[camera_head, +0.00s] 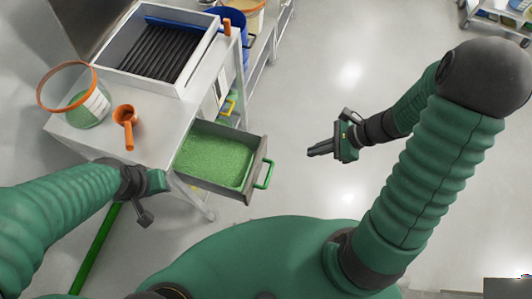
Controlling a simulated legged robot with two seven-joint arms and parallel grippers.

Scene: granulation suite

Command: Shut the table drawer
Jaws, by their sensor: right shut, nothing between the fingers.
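The table drawer (257,160) is pulled out from the right side of the white table (171,123). It is a grey box filled with green granules (215,157), with a green handle (265,174) on its front. My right gripper (320,150) is shut and empty, in the air to the right of the drawer and apart from the handle. My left gripper (146,215) is near the table's front edge, left of and below the drawer. Its fingers are small and dark, so I cannot tell whether they are open or shut.
On the table stand an orange-rimmed bucket (88,103), an orange scoop (127,122) and a white tray with dark bars (115,73). A blue bin (235,28) stands behind. A cart (500,18) is at the top right. The floor (330,90) right of the drawer is clear.

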